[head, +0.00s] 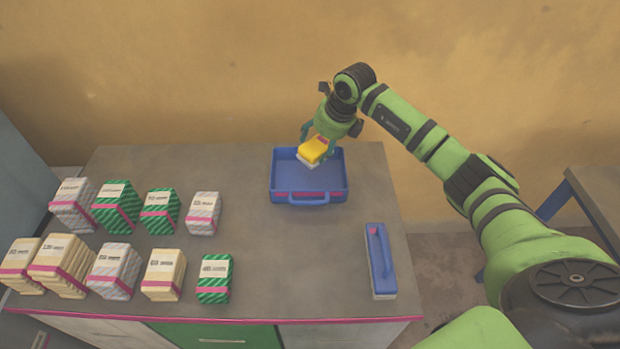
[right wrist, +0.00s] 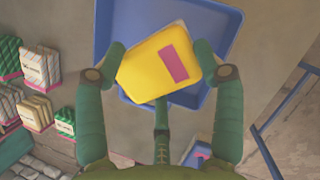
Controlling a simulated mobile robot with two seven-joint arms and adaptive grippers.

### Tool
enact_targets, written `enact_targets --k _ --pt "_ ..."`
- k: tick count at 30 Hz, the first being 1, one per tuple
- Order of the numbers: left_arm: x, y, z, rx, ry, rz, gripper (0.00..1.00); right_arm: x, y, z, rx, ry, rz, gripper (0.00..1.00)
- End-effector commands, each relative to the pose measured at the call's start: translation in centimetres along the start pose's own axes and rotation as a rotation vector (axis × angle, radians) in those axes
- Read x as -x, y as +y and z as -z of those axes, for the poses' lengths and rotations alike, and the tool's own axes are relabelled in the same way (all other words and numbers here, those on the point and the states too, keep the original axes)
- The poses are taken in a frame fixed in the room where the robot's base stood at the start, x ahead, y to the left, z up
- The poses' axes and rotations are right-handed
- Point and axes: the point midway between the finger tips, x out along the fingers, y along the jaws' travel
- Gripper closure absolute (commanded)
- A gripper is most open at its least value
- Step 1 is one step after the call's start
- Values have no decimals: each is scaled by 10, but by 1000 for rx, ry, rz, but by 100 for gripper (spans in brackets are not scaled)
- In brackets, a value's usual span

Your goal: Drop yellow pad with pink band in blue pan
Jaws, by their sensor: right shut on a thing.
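The yellow pad (head: 314,150) has a pink band and a pale underside. My right gripper (head: 318,143) is shut on it and holds it above the blue pan (head: 309,197). In the right wrist view the pad (right wrist: 150,72) sits tilted between the green fingers (right wrist: 160,72), with the blue pan (right wrist: 112,22) behind it. The pan is a shallow blue tray with a handle and a pink label at its front. The pad hides part of the pan's inside. My left gripper is not in view.
Several banded packs (head: 115,265) in white, green and cream stand in two rows on the left of the grey counter (head: 275,270). A blue-handled block (head: 381,262) lies near the right edge. The counter's middle front is clear. A wall rises behind.

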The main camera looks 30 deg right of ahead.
Motion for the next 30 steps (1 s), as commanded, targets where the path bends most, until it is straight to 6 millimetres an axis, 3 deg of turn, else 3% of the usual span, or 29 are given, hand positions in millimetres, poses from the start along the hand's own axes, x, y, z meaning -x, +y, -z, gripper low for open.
enact_targets --k 8,9,10,23,30 --pt "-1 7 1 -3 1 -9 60 -1 0 0 1 -2 0 67" --pt "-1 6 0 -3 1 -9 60 -1 0 0 1 -2 0 16" --pt "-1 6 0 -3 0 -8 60 -1 0 0 1 -2 0 4" --pt "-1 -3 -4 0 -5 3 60 2 0 0 1 -2 1 4" --pt "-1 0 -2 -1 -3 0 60 40 -1 -1 3 -5 5 4"
